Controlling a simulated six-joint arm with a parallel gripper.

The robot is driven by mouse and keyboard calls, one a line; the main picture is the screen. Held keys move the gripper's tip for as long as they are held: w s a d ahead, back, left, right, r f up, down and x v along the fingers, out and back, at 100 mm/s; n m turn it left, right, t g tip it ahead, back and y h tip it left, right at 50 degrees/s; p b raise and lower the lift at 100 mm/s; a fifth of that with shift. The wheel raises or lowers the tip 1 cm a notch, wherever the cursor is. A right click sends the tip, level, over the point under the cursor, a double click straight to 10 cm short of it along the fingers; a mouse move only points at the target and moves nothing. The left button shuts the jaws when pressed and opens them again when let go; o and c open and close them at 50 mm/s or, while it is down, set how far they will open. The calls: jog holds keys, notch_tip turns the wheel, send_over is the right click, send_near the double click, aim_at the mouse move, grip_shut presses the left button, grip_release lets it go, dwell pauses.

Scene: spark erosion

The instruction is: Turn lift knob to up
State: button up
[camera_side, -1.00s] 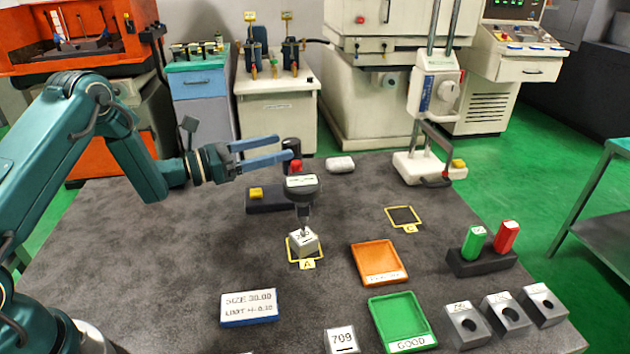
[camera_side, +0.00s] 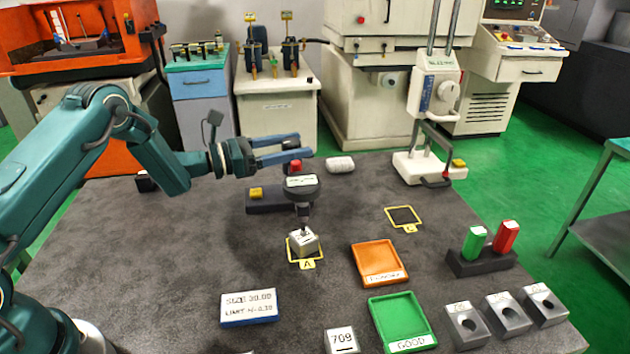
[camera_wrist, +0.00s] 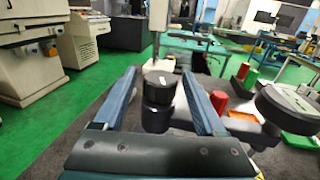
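A black round knob (camera_wrist: 158,88) with a white mark on top, seemingly the lift knob, shows in the wrist view. It stands on the dark gauge stand (camera_side: 268,205), whose round gauge head (camera_side: 301,186) is over a small metal block (camera_side: 304,241) on the yellow square marked A. My gripper (camera_side: 298,149) is open, its two blue fingers level above the stand's base. In the wrist view my gripper (camera_wrist: 160,92) has one finger on each side of the black knob, with gaps showing. In the side view the fingers mostly hide this knob. I cannot read its setting.
A red knob (camera_side: 295,166) is close beside my fingers, near the gauge head. A tall white height gauge (camera_side: 432,95) stands at the back right. An orange tray (camera_side: 378,243) and a green tray (camera_side: 372,304) lie in front.

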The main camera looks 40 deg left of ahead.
grip_shut()
jog(key=shift+d+y, duration=0.1)
jog(key=shift+y, duration=0.2)
jog(key=shift+n+t, duration=0.4)
jog(key=shift+n+t+y, duration=0.7)
jog(key=shift+n+y, duration=0.4)
jog(key=shift+y, duration=0.7)
jog(key=shift+o, duration=1.2)
grip_release()
